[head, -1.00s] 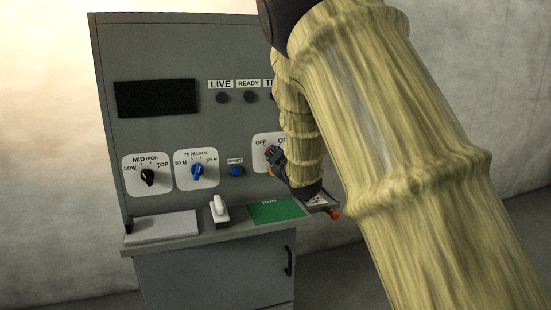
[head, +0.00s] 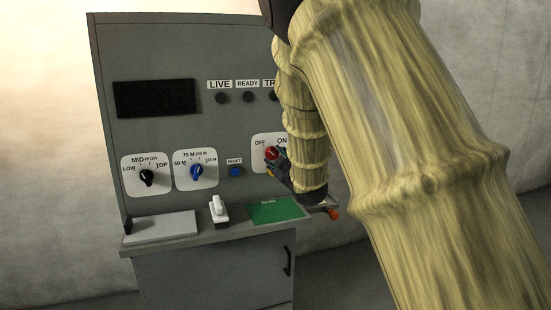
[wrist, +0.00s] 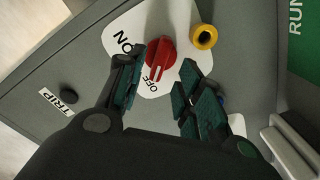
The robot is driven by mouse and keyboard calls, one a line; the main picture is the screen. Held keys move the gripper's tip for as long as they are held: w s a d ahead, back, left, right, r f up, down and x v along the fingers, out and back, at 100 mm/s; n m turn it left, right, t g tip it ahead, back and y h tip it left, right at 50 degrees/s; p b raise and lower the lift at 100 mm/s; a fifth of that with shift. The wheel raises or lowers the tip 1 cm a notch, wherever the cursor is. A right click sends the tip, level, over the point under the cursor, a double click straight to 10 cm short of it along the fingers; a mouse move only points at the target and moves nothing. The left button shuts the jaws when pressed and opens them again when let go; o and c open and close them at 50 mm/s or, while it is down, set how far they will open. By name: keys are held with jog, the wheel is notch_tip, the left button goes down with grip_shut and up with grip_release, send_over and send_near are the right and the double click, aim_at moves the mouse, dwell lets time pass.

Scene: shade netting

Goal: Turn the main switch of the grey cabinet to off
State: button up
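The grey cabinet (head: 150,60) stands left of my arm in the head view. Its main switch is a red knob (wrist: 160,58) on a white plate (wrist: 186,14) marked ON and OFF; the knob (head: 271,153) also shows in the head view, just beyond my gripper (head: 279,160). In the wrist view my gripper (wrist: 166,70) is open, its fingertips on either side of the knob's near end. The OFF mark shows right by the knob's near end, ON to its left. I cannot tell whether a fingertip touches the knob or exactly where it points.
A yellow ring-shaped part (wrist: 203,36) sits beside the switch. Two dials, black (head: 147,177) and blue (head: 197,172), and a blue reset button (head: 236,171) are further left. A white-handled lever (head: 219,209) and a green RUN plate (head: 275,211) are on the ledge below.

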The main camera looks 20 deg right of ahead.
jog(key=s, duration=0.8)
jog(key=shift+s+d, duration=0.2)
jog(key=shift+s, duration=0.2)
